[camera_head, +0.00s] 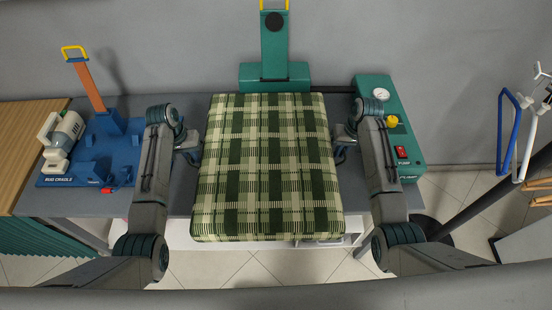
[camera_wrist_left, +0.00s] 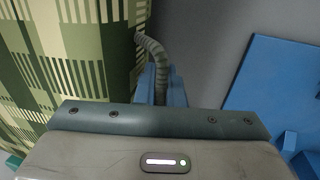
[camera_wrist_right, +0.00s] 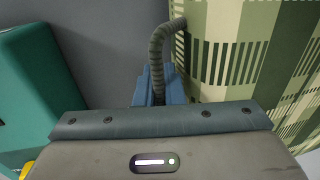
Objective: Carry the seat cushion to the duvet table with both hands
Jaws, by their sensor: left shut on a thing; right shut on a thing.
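The seat cushion (camera_head: 268,165) is a thick green and cream plaid block in the middle of the head view, over the grey table. My left gripper (camera_head: 196,150) is at its left side and my right gripper (camera_head: 341,150) at its right side. Each is shut on a grey cord-like handle on the cushion's side, seen as a curved handle in the left wrist view (camera_wrist_left: 152,55) and the right wrist view (camera_wrist_right: 160,50). The cushion's plaid side also shows in the left wrist view (camera_wrist_left: 85,50) and the right wrist view (camera_wrist_right: 240,50). The fingertips are partly hidden.
A blue cradle (camera_head: 70,178) with a small handheld machine (camera_head: 62,140) stands left on the grey table (camera_head: 150,203). A green pump box (camera_head: 385,120) with a gauge stands right. A green upright stand (camera_head: 274,55) is behind the cushion. Hangers (camera_head: 508,130) hang at far right.

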